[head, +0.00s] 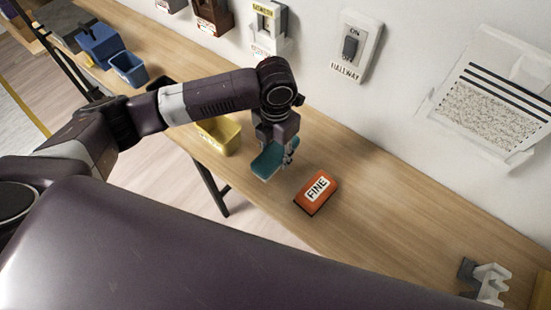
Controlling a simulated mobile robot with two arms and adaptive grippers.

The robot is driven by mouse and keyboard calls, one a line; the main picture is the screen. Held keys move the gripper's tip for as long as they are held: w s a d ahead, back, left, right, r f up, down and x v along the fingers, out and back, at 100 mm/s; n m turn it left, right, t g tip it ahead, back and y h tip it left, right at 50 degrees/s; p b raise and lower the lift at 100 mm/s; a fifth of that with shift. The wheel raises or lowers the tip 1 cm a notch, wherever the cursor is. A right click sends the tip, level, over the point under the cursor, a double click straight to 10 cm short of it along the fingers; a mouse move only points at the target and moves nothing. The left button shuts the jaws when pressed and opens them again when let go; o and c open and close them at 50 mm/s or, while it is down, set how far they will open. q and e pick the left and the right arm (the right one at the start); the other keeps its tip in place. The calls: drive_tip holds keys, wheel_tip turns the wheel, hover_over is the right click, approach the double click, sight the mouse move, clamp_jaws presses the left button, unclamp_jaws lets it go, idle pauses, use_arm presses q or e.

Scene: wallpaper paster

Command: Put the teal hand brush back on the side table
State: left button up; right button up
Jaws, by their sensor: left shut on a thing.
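My left gripper (280,157) reaches in from the left and is shut on the teal hand brush (267,163). The brush is over the long wooden table (365,205), near its front edge; I cannot tell whether it touches the surface. The gripper hides part of the brush. My right gripper does not show. I cannot tell whether this long table is the side table.
An orange block marked FINE (316,192) lies just right of the brush. A yellow bin (219,136) stands left of it and a blue bin (128,69) farther left. A grey bracket-like thing (487,279) sits at lower right. The wall carries switches (355,47).

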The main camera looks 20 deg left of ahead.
use_arm(q)
wheel_tip(320, 180, down, 3)
drive_tip(key=shift+f+p, duration=0.1)
drive_tip(key=shift+p, duration=0.6)
drive_tip(key=shift+f, duration=0.25)
drive_tip(key=shift+f, duration=0.45)
drive_tip(key=o, duration=1.2)
drive_tip(key=shift+b, duration=0.3)
